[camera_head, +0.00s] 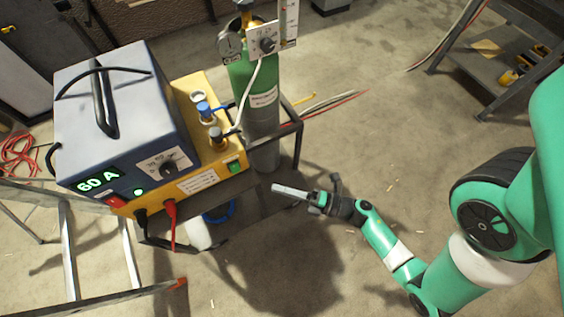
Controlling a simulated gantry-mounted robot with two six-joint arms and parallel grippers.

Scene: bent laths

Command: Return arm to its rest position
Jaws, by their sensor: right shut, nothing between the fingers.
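My right arm (380,238) is green, with black joints and white bands, and comes in from the right edge. It reaches left over the concrete floor. My right gripper (280,188) points left, with its pale, slim fingers together and nothing held between them. In the picture it lies just right of the welding cart, below the green gas cylinder (255,95). I cannot tell the exact gap to the cart. My left arm and left gripper are not in view.
A blue-grey welding power unit (125,140) reading "60 A" sits beside a yellow unit (215,160) on a dark-framed cart. Ladder-like metal rails (70,250) stand at lower left. A dark metal stand (500,75) is at upper right. Floor between cart and stand is mostly clear.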

